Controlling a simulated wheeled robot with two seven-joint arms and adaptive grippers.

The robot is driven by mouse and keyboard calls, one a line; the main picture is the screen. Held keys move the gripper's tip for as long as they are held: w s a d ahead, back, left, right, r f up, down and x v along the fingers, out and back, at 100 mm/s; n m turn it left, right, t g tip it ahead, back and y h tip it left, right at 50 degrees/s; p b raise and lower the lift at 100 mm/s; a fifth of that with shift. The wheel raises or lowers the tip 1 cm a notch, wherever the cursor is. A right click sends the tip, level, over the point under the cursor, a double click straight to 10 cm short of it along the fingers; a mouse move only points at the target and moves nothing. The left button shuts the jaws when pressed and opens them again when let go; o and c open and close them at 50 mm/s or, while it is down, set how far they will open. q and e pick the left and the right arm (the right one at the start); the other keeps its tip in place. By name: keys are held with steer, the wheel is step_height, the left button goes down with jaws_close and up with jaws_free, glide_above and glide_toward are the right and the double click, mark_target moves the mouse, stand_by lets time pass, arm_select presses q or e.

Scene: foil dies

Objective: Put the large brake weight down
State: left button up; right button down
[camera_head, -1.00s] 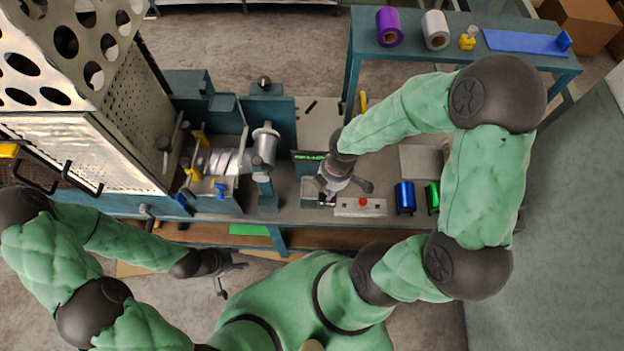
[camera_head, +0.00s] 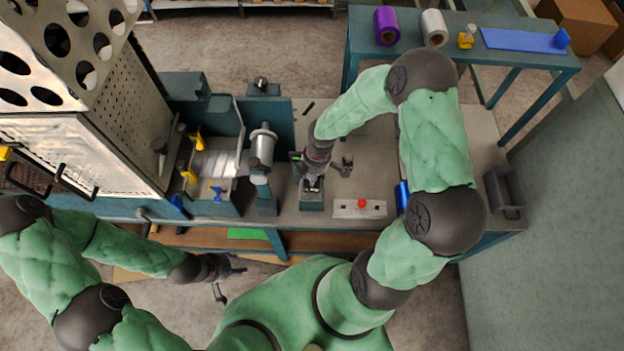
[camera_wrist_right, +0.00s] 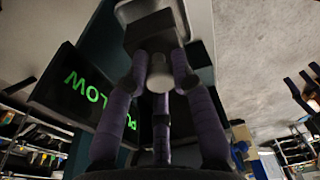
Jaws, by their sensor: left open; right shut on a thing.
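My right gripper (camera_head: 314,181) is over the bench, just above a small teal block-like stand (camera_head: 312,201), left of the red-button box. In the right wrist view its fingers close around a pale grey, rounded piece (camera_wrist_right: 160,75), which I take for the large brake weight. A dark block (camera_wrist_right: 150,32) lies just beyond it; whether the piece touches that block is unclear. In the head view the gripper mostly hides the weight. My left gripper (camera_head: 228,277) is open and empty, low in front of the bench.
The machine with a silver roller (camera_head: 263,146) and yellow clamps stands left of the right gripper. A control box (camera_head: 360,209) with a red button is to its right. A blue roll (camera_head: 402,196) is partly hidden by my arm. A grey tray (camera_head: 505,191) is at the right bench end.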

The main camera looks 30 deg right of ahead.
steer(key=shift+f, duration=1.35)
steer(key=shift+f+b, duration=0.1)
steer(key=shift+b, duration=0.2)
